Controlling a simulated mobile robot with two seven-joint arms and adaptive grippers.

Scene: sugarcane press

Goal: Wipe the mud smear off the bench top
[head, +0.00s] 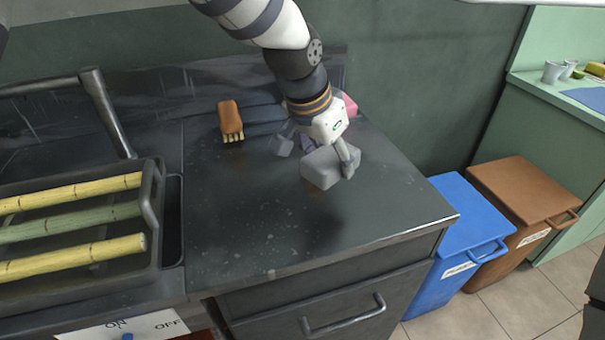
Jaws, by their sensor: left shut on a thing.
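My left gripper (342,155) reaches down over the right part of the dark bench top (250,245). It is shut on a light grey block (322,170), which looks like a sponge. The block is at or just above the surface; I cannot tell whether it touches. No clear brown mud smear shows. Faint pale specks (265,212) are scattered over the middle of the bench top, and the area under the block and gripper is hidden. My right gripper is not in view.
An orange-handled brush (229,116) lies at the back of the bench. A pink thing (349,104) is partly hidden behind my gripper. A rack of cane stalks (75,222) stands left. Blue (465,225) and brown (525,190) bins stand right. The front bench top is clear.

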